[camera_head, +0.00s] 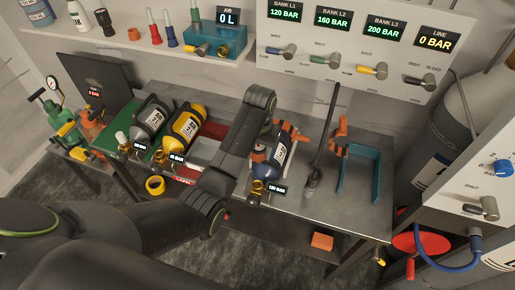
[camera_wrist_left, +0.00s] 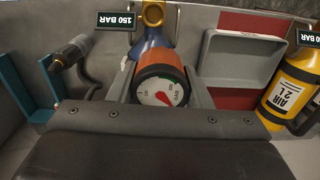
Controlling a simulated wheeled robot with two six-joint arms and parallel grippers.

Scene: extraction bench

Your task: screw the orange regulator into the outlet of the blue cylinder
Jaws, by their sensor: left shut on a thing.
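My left gripper (camera_wrist_left: 158,90) is shut on the orange regulator (camera_wrist_left: 155,72), with one finger on each side of it. The regulator's round white gauge (camera_wrist_left: 160,93) with a red needle faces the left wrist camera. The blue cylinder (camera_wrist_left: 153,42) shows just beyond the regulator, with its brass valve (camera_wrist_left: 153,12) behind. In the left wrist view the regulator overlaps the cylinder, and I cannot tell whether they touch. In the head view the blue cylinder (camera_head: 272,162) lies on the bench, partly covered by my left arm; the left gripper (camera_head: 285,136) is largely hidden there. My right gripper is not in view.
A yellow cylinder (camera_head: 184,130) and a grey cylinder (camera_head: 151,115) lie to the left. A grey tray (camera_wrist_left: 238,62) sits between the blue and yellow cylinders. A teal bracket (camera_head: 374,172) and a dark hose (camera_head: 322,145) stand to the right. A valve panel (camera_head: 355,65) is behind.

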